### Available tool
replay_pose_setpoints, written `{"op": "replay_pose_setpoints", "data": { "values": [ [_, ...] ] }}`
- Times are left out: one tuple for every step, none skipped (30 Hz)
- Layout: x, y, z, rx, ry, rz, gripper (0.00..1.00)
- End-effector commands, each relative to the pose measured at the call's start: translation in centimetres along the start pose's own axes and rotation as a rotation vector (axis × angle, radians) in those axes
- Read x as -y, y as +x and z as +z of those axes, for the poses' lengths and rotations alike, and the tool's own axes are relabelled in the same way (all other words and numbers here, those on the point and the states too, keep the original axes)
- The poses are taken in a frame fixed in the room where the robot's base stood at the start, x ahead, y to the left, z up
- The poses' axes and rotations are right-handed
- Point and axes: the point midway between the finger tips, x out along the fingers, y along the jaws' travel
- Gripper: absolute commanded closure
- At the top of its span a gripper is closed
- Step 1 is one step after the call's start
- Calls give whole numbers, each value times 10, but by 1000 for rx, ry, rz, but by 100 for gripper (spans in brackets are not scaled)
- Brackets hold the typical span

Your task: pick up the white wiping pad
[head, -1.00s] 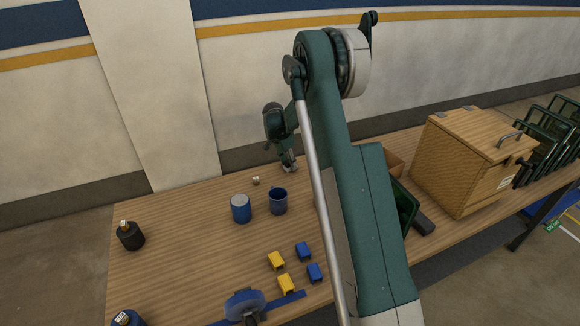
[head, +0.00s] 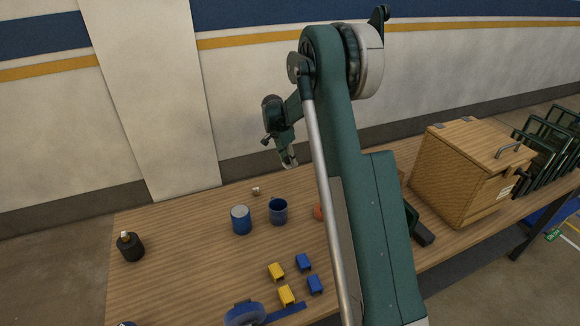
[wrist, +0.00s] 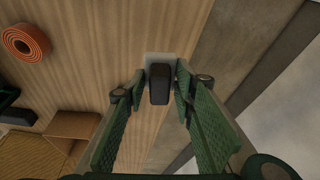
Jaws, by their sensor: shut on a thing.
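The white wiping pad (wrist: 158,58) shows in the wrist view as a pale flat piece with a dark block-shaped grip on it. My gripper (wrist: 160,85) has its green fingers on both sides of the dark grip and is shut on it. In the head view my gripper (head: 289,163) hangs near the table's back edge, pointing down. A small pale patch shows at its fingertips there, too small to make out well. The pad appears held above the table, but the exact gap is hard to tell.
An orange roll (wrist: 26,44) lies near a wooden box (head: 465,170). My arm hides part of the table.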

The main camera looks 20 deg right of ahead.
Motion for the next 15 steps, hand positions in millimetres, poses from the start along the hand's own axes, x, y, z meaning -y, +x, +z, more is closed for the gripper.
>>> {"op": "replay_pose_setpoints", "data": {
  "values": [
    [0,-6,-2,0,0,0,85],
    [0,-9,-2,0,0,0,85],
    [0,-11,-3,0,0,0,85],
    [0,-13,-4,0,0,0,85],
    [0,-14,-4,0,0,0,85],
    [0,-16,-4,0,0,0,85],
    [0,-17,-5,0,0,0,85],
    [0,-17,-5,0,0,0,85],
    [0,-18,-5,0,0,0,85],
    [0,-18,-5,0,0,0,85],
    [0,-18,-5,0,0,0,85],
    [0,-18,-5,0,0,0,85],
    [0,-18,-5,0,0,0,85],
    [0,-18,-5,0,0,0,85],
    [0,-18,-5,0,0,0,85]
  ]
}}
